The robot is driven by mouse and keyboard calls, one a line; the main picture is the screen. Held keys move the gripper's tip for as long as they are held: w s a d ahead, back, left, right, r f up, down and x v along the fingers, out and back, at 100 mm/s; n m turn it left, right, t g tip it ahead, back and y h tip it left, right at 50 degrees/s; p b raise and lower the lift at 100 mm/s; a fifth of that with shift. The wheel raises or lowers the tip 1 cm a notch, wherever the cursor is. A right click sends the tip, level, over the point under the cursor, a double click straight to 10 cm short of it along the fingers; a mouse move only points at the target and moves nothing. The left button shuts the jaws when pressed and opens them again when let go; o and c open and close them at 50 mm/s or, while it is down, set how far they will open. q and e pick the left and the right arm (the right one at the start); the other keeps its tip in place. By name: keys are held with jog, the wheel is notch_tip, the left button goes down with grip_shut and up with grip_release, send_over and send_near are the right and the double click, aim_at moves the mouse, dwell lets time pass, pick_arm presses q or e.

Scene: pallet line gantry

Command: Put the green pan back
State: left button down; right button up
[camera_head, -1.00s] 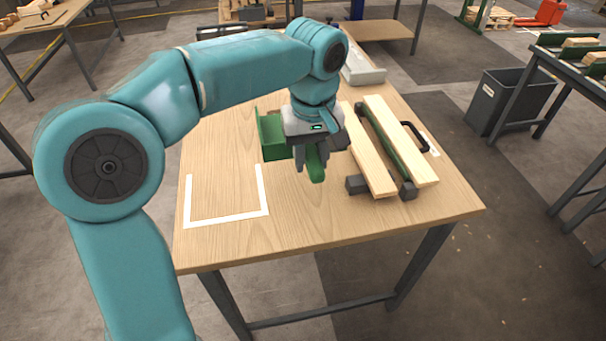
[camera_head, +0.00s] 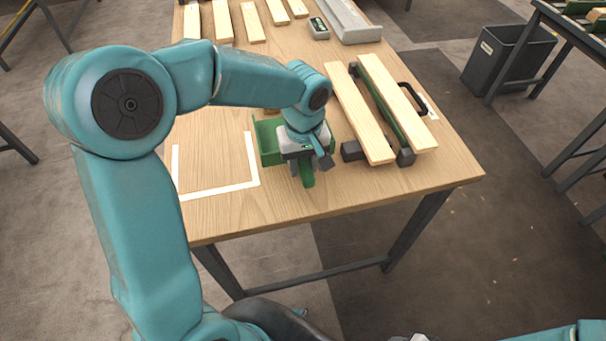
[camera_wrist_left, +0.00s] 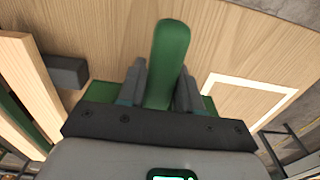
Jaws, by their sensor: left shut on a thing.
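The green pan (camera_head: 267,142) is in the head view, right of the white tape outline (camera_head: 222,190) on the wooden table. My left gripper (camera_head: 304,174) is shut on its handle, which points toward the table's near edge. In the left wrist view the green handle (camera_wrist_left: 168,55) stands between the two dark fingers (camera_wrist_left: 160,85), and the tape outline (camera_wrist_left: 275,87) lies to the right. The gripper body hides much of the pan. I cannot tell whether the pan touches the table. My right gripper is out of view.
Two wooden boards (camera_head: 358,115) with a green and black clamp (camera_head: 382,112) between them lie close to the right of my gripper. Several wood pieces (camera_head: 253,22) and a grey channel (camera_head: 346,20) are at the back. The area inside the outline is bare.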

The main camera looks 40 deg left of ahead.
pick_arm(q)
jog(key=shift+w+f, duration=0.15)
jog(key=shift+f, duration=0.3)
notch_tip(320, 180, down, 4)
jog(key=shift+r, duration=0.15)
jog(key=shift+w+f, duration=0.1)
jog(key=shift+f, duration=0.3)
jog(key=shift+f, duration=0.1)
jog(key=c, duration=0.8)
grip_release()
jog(key=shift+o, duration=0.2)
